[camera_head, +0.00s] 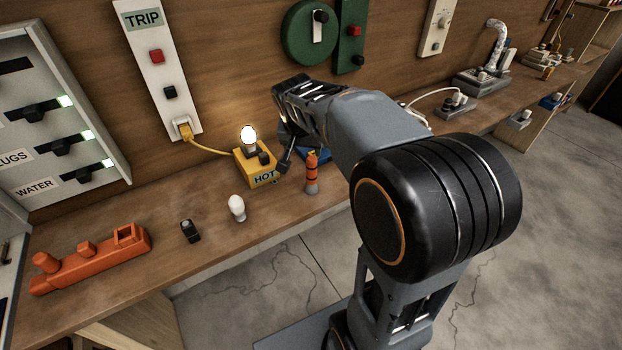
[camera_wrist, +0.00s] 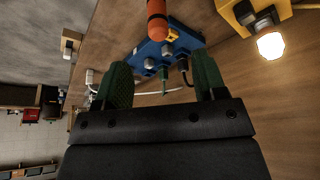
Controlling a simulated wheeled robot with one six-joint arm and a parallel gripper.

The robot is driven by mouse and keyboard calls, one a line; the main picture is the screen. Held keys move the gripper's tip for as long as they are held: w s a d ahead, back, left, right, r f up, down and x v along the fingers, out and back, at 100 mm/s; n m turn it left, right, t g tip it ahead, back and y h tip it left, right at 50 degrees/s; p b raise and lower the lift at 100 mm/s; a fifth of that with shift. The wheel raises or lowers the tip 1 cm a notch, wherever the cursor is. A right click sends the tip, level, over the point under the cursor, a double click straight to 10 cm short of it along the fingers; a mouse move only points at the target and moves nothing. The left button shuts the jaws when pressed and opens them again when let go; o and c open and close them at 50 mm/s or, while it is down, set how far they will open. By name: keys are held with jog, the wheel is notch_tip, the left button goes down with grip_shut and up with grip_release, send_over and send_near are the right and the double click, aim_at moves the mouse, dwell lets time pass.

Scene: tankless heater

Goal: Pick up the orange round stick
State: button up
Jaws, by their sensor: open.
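The orange round stick (camera_head: 312,168) stands upright on a grey base near the front edge of the bench, just right of the yellow HOT box. In the wrist view the stick (camera_wrist: 156,22) shows at the top, beyond the fingertips and roughly between them, with its end cut off by the frame. My gripper (camera_head: 286,158) hangs just left of the stick in the head view, apart from it, partly hidden by my arm. In the wrist view the two green-padded fingers of my gripper (camera_wrist: 162,78) are spread wide with nothing between them.
The yellow HOT box (camera_head: 262,172) with a lit bulb (camera_head: 249,133) stands close left of my gripper. A blue box (camera_wrist: 160,50) with plugs and cables is behind the stick. A white bulb (camera_head: 237,207), a black switch (camera_head: 190,231) and an orange boat shape (camera_head: 92,262) lie further left.

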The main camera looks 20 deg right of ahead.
aim_at(312, 166)
jog(key=shift+m, duration=0.4)
jog(key=x, duration=0.5)
jog(key=w+d+x, duration=0.1)
jog(key=x, duration=0.2)
jog(key=shift+w+r, duration=0.1)
jog(key=shift+d+p+x, duration=0.15)
jog(key=shift+p+x, duration=0.05)
jog(key=shift+x, duration=1.4)
jog(key=shift+d+p+x, duration=0.1)
jog(key=shift+p+x, duration=0.05)
jog(key=shift+x, duration=1.4)
jog(key=shift+c, duration=0.3)
grip_shut()
